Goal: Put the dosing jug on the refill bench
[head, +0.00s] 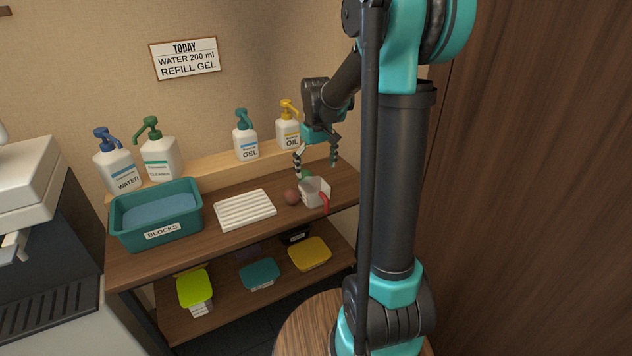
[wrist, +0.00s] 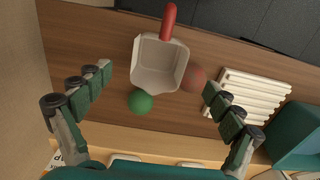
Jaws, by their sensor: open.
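The dosing jug (head: 314,190) is a small light-grey open container with a red handle (head: 324,203). It stands on the right part of the wooden bench (head: 262,180). In the wrist view the jug (wrist: 160,64) shows from above, with its handle (wrist: 168,21) pointing away from my gripper. My gripper (head: 316,165) is open and hangs just above and behind the jug. In the wrist view its fingers (wrist: 157,98) are spread wide on either side, with nothing between them held. I cannot tell which surface is called the refill bench.
A green ball (wrist: 141,102) and a brown-red ball (head: 292,196) lie close beside the jug. Pump bottles line the back ledge. Lidded boxes sit on the lower shelf.

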